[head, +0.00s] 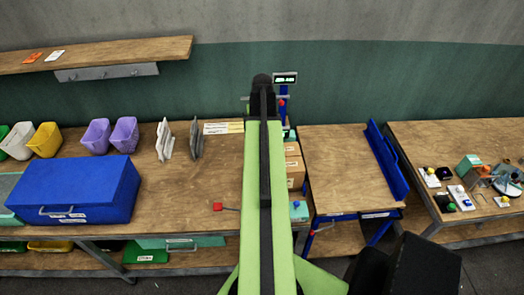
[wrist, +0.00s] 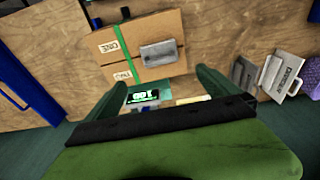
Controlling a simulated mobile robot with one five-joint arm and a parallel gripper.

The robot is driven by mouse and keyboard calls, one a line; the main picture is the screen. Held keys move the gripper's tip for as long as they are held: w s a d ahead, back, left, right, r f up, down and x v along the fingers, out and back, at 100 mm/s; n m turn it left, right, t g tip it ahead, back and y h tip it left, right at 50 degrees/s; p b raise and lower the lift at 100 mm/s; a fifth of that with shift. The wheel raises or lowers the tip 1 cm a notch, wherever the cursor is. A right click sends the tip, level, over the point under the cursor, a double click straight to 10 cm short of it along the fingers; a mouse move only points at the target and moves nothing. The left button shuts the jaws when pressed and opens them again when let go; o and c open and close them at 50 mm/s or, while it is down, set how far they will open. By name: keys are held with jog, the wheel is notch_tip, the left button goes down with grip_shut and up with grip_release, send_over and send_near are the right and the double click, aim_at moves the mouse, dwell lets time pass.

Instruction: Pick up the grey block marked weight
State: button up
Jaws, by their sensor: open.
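A small grey block (wrist: 158,53) lies on the cardboard boxes (wrist: 125,45) in the wrist view; any marking on it is too small to read. My gripper (wrist: 160,86) is open, its two green fingers spread apart and nothing seen between them at the tips. The block shows beyond the fingertips, between their lines, apart from both. In the head view my green arm covers the middle, so the gripper and the block are hidden there. Part of the box stack (head: 294,168) shows just right of the arm.
Grey plates (wrist: 282,74) stand to the right in the wrist view. In the head view a blue toolbox (head: 80,190) sits at left, and a wooden table with a blue edge panel (head: 387,160) stands right of the boxes, its top clear.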

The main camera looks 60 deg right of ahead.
jog(key=f+b, duration=0.5)
jog(key=w+d+f+b, duration=0.1)
jog(key=f+b, duration=0.5)
jog(key=d+f+b, duration=0.1)
jog(key=f+b, duration=0.5)
jog(key=shift+w+f, duration=0.25)
jog(key=shift+r, duration=0.15)
jog(key=shift+c, duration=0.3)
jog(key=c, duration=1.7)
jog(key=shift+r+p, duration=0.15)
jog(key=shift+p, duration=0.15)
jog(key=shift+c, duration=0.2)
notch_tip(320, 180, up, 4)
jog(key=p, duration=0.4)
jog(key=shift+d+r, duration=0.1)
jog(key=shift+r, duration=0.05)
jog(key=s+d+r+p, duration=0.3)
jog(key=s+r+p, duration=0.3)
jog(key=s, duration=0.5)
jog(key=shift+r+p, duration=0.2)
jog(key=shift+p, duration=0.15)
